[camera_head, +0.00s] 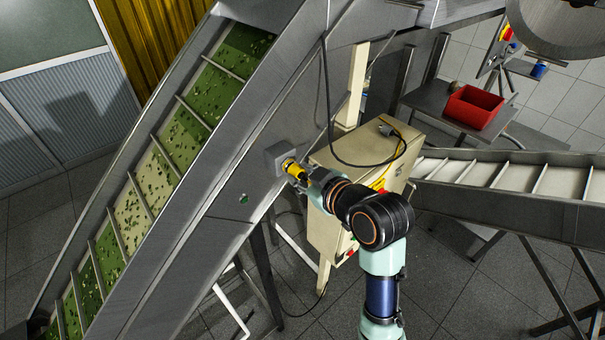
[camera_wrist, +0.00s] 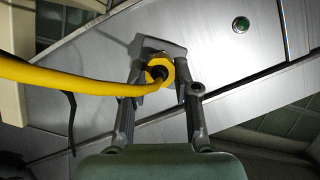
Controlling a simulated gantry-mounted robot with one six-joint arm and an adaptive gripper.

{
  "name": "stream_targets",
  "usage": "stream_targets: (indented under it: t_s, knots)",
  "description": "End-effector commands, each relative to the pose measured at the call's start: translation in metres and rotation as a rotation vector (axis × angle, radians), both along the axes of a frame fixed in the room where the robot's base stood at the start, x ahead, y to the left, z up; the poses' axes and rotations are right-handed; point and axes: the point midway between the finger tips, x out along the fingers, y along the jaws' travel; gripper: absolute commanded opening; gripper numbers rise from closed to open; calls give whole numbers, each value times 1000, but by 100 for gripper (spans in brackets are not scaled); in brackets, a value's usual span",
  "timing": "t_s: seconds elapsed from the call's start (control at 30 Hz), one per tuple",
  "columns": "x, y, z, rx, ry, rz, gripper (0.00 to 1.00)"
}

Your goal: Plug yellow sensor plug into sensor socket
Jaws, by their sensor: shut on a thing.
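The yellow sensor plug (camera_head: 290,166) is at the grey sensor socket (camera_head: 274,154) on the side of the inclined conveyor. In the wrist view the yellow plug (camera_wrist: 160,71) sits between my fingers, in front of the grey socket (camera_wrist: 152,46). A thick yellow cable (camera_wrist: 70,78) runs from the plug to the left. My gripper (camera_head: 300,174) is shut on the plug; its fingers (camera_wrist: 160,85) also show in the wrist view. The plug appears to meet the socket, but I cannot tell how deeply it is seated.
A green button (camera_wrist: 240,24) is on the conveyor's metal side panel (camera_wrist: 215,65). A beige cabinet (camera_head: 325,225) with a black cable stands close to my arm. A red bin (camera_head: 472,107) is at the back right, above a second conveyor (camera_head: 510,178).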

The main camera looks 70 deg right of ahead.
Motion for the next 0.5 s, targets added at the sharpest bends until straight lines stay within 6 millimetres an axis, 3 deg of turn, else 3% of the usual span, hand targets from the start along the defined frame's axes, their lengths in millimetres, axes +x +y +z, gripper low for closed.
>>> stream_targets:
  t_s: [0.27,0.3,0.47,0.5]
  knots:
    - [2,-1,1,0,0,0,0]
    - [3,-1,1,0,-1,0,32]
    - [3,-1,0,0,-1,0,58]
    - [3,-1,0,0,-1,0,59]
